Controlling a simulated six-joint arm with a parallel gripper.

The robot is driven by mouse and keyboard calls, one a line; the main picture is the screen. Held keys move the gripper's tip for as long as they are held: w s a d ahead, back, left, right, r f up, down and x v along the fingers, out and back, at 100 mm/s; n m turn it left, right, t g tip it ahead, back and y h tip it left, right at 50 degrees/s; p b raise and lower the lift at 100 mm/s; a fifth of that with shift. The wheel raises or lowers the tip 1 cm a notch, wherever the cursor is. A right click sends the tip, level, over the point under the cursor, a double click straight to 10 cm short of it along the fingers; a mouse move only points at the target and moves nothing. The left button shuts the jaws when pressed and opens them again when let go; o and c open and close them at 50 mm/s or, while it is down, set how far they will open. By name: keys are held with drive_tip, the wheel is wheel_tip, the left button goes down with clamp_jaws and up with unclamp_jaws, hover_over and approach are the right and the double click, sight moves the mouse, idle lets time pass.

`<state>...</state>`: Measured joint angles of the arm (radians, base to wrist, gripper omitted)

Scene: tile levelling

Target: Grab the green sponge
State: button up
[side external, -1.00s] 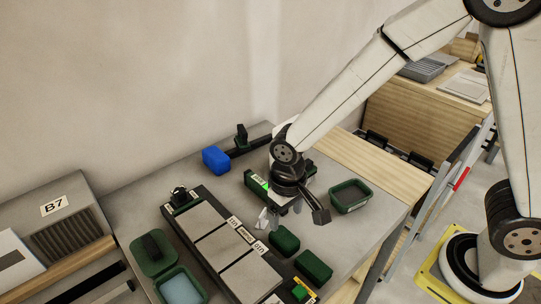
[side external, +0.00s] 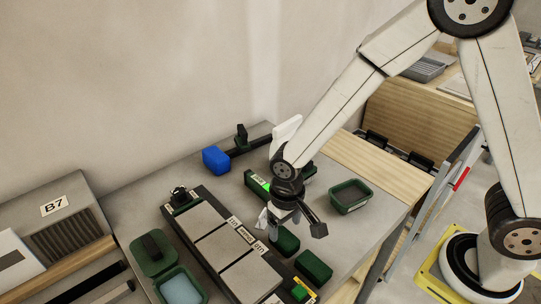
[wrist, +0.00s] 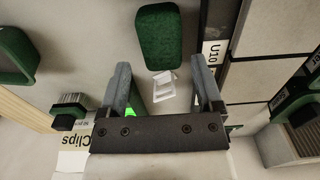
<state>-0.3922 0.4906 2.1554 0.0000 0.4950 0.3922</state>
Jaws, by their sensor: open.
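A dark green, rounded sponge-like block (wrist: 160,36) lies on the grey bench ahead of my gripper (wrist: 163,75) in the wrist view. My gripper is open and empty, with the block beyond its fingertips and apart from them. In the side view, a green block (side external: 285,241) lies just below my gripper, beside the tile row. A second, similar green block (side external: 314,265) lies nearer the camera. The fingertips are hard to make out in the side view.
A small white clip (wrist: 163,90) lies between my fingers. The tile rack (side external: 222,243) stands to the left in the side view. A green-rimmed tray (side external: 350,197) is at right, and a blue block (side external: 216,160) is at the back. A box labelled "Clips" (wrist: 76,148) is close to my gripper.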

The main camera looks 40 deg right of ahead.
sight(284, 236)
drive_tip(key=shift+f, duration=2.1)
drive_tip(key=c, duration=1)
drive_tip(key=shift+r, duration=0.2)
drive_tip(key=shift+c, duration=0.2)
drive_tip(key=shift+r, duration=4.85)
